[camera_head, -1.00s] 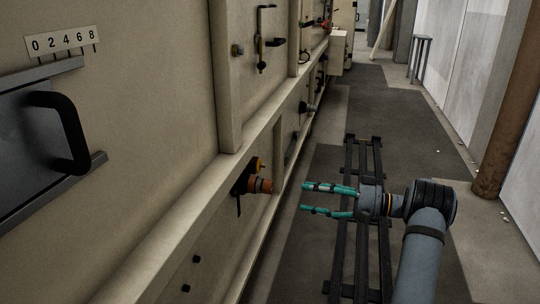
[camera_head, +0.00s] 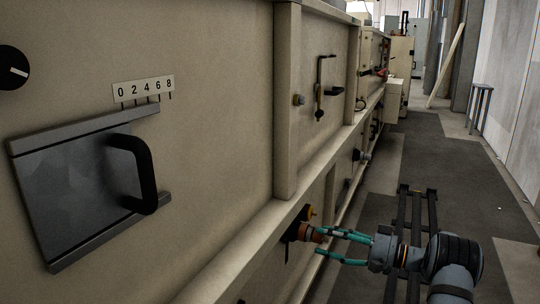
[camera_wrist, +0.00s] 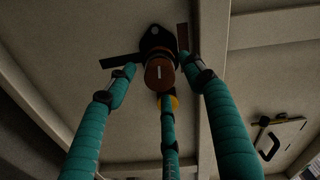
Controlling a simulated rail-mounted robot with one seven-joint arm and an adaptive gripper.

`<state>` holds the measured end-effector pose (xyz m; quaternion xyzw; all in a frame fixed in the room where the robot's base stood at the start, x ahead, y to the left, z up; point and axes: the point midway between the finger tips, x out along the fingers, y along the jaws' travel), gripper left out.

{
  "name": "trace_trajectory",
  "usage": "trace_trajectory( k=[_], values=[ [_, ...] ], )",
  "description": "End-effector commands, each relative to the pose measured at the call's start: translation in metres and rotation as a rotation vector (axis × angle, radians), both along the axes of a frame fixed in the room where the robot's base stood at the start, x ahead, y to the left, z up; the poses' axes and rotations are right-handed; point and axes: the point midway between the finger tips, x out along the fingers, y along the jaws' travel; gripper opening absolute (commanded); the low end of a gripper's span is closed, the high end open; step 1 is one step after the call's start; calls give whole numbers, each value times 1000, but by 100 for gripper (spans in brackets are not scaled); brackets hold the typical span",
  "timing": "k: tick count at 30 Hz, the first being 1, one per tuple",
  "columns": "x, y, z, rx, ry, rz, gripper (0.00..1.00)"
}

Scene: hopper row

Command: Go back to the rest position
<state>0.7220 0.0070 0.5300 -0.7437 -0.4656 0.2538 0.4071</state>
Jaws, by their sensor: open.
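My gripper (camera_head: 318,241) has three teal fingers, spread open and empty. In the head view its fingertips point left at the machine wall, beside an orange-brown round knob (camera_head: 305,232) with a black mount and a small yellow part (camera_head: 310,211). The wrist view shows the same knob (camera_wrist: 159,74) ahead between the spread fingertips, with a light slot mark on its face. I cannot tell whether any fingertip touches it. The lower finger partly covers the yellow part there.
A long beige cabinet wall (camera_head: 225,60) runs along the left, with a grey sliding plate (camera_head: 75,185) with a black handle, a 0-8 scale (camera_head: 143,88) and a lever (camera_head: 320,90). Black floor rails (camera_head: 402,215) lie under my arm. A stool (camera_head: 481,105) stands back right.

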Motion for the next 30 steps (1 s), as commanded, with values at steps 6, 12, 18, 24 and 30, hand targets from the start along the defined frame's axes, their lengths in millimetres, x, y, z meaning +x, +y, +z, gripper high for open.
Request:
trace_trajectory(
  k=[6, 12, 18, 24, 30],
  values=[
    [-1, 0, 0, 0, 1, 2, 52],
    [1, 4, -1, 0, 0, 4, 52],
    [-3, -8, 0, 1, 0, -3, 52],
    [-22, -45, 0, 0, 0, -1, 52],
    [-41, -84, -1, 1, 0, 1, 52]
  ],
)
